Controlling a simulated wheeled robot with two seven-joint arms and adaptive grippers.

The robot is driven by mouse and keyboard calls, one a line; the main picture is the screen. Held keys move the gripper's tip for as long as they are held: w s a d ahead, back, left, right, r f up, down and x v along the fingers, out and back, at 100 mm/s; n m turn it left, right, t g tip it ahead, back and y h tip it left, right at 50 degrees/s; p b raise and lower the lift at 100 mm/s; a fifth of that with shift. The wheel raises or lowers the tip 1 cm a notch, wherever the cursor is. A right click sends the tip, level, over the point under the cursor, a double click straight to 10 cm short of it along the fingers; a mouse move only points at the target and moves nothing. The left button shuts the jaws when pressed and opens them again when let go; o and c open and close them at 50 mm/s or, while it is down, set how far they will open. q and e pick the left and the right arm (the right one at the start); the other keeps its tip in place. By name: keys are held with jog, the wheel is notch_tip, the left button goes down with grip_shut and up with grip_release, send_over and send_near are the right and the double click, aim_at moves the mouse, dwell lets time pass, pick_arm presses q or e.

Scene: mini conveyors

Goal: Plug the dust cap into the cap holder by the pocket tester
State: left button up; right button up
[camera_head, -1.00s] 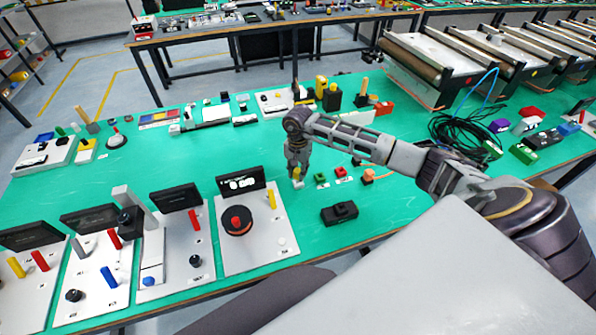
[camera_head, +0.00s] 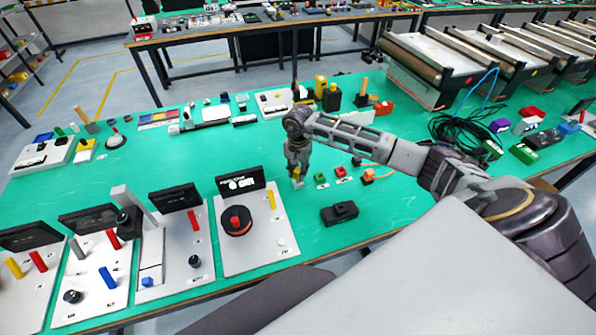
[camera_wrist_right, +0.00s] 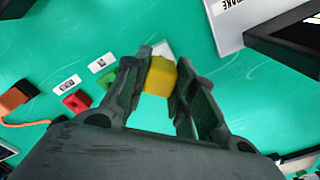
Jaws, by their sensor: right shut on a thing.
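The dust cap looks to be the small yellow block (camera_wrist_right: 160,76), held between the fingertips of my right gripper (camera_wrist_right: 162,78). In the head view my right gripper (camera_head: 297,174) points down at the green table, with the yellow block (camera_head: 297,173) at its tips. A pale piece lies just beyond the block; whether they touch is unclear. A green block (camera_wrist_right: 108,79) and a red block (camera_wrist_right: 76,101) sit beside it with small labels. A black handheld device (camera_head: 339,213), perhaps the pocket tester, lies nearer on the table. I cannot single out the cap holder. My left gripper is not in view.
A grey panel with a red-and-black knob (camera_head: 236,220) and dark display (camera_head: 240,181) stands left of the gripper. An orange piece with a cable (camera_wrist_right: 16,98) lies beyond the red block. Coiled black cable (camera_head: 460,130) lies right.

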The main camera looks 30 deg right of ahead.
aim_at(298, 170)
dwell(0.8)
jog(key=shift+f+b, duration=1.3)
jog(key=shift+b, duration=0.05)
dwell(0.8)
jog(key=o, duration=1.1)
jog(key=shift+r, duration=5.95)
